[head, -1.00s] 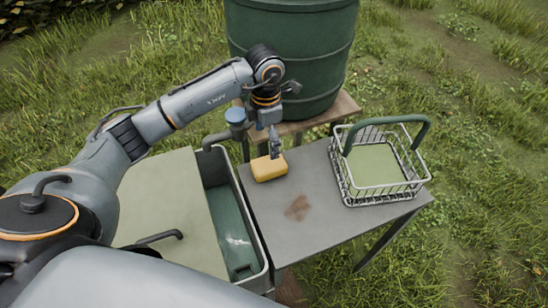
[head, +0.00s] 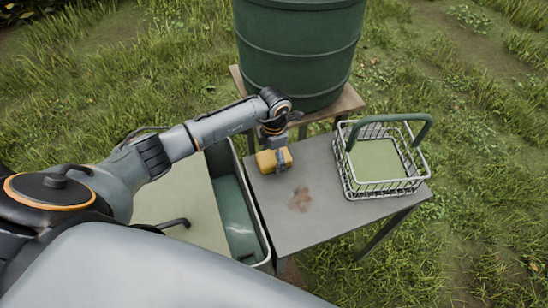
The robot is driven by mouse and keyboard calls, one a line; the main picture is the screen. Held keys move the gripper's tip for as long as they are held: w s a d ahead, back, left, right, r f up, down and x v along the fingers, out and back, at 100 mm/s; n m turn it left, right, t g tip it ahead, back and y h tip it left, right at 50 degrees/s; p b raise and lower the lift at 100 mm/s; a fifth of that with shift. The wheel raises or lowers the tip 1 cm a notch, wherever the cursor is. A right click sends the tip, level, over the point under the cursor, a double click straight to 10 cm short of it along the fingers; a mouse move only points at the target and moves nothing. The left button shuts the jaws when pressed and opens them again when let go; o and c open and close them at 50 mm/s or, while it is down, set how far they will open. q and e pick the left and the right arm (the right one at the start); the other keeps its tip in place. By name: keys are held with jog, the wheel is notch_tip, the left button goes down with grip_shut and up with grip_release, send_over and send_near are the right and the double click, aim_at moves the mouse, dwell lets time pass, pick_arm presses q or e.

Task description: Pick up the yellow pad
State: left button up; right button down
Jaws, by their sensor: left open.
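The yellow pad (head: 267,163) lies on the grey table (head: 318,222), near its back left corner beside the sink. My left gripper (head: 280,160) is open and low over the right part of the pad, with its fingers down at the pad. The fingers hide part of the pad, and I cannot tell whether they touch it. My right gripper is not in view.
A wire basket (head: 390,187) with a green handle stands on the table's right side. A brown stain (head: 300,200) marks the tabletop. A green sink basin (head: 236,215) adjoins at left. A large green barrel (head: 300,50) stands behind on a wooden stand (head: 348,102).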

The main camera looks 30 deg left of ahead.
aim_at(272, 156)
pick_arm(q)
jog(key=c, duration=1.2)
jog(key=shift+c, duration=0.2)
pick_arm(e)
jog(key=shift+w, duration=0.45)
